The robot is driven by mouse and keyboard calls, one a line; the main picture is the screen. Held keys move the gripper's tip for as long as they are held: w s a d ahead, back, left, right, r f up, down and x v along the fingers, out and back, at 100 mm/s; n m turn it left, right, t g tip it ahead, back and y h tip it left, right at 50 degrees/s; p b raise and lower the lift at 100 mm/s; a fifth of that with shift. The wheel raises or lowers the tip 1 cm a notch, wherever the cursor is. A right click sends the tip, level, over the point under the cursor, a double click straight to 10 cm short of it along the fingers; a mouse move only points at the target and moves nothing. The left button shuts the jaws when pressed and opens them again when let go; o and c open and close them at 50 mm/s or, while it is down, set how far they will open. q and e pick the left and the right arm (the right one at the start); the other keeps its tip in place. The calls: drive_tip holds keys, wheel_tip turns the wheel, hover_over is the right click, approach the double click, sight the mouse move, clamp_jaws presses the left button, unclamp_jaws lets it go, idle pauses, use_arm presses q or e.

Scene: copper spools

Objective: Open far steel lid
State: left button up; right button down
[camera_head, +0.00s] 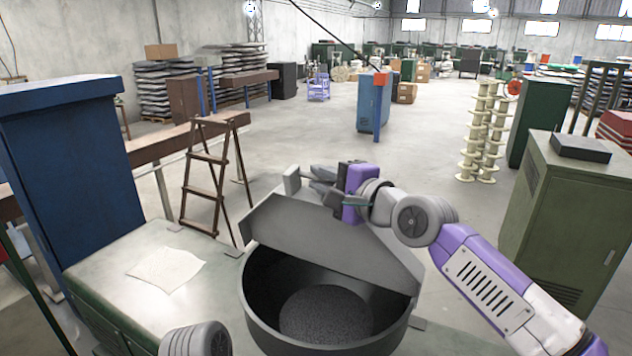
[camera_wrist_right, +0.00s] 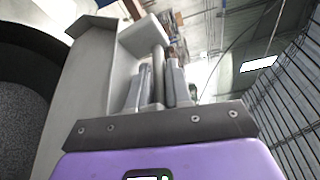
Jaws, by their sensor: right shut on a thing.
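The grey steel lid (camera_head: 330,240) stands tilted up at the far side of a round dark pot (camera_head: 262,318). The pot's near side is uncovered and a dark, grainy round surface (camera_head: 325,315) shows inside. My right gripper (camera_head: 318,187) is at the lid's upper edge, shut on its handle (camera_head: 292,180). In the right wrist view the handle bar (camera_wrist_right: 158,75) runs between the two fingers (camera_wrist_right: 156,90), with the lid's pale face (camera_wrist_right: 85,90) to the left. My left gripper is out of view.
The pot is set in a pale bench top (camera_head: 130,255) with a paper sheet (camera_head: 165,268) on it. A blue cabinet (camera_head: 70,160) stands at left, a brown step ladder (camera_head: 207,180) behind. A green cabinet (camera_head: 560,220) stands at right. The floor beyond is largely clear.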

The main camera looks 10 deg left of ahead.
drive_tip(key=shift+f, duration=0.15)
drive_tip(key=c, duration=1.1)
unclamp_jaws()
drive_tip(key=shift+d, duration=0.1)
drive_tip(key=b+v, duration=0.4)
drive_tip(key=v, duration=0.3)
drive_tip(key=shift+s+d, duration=0.15)
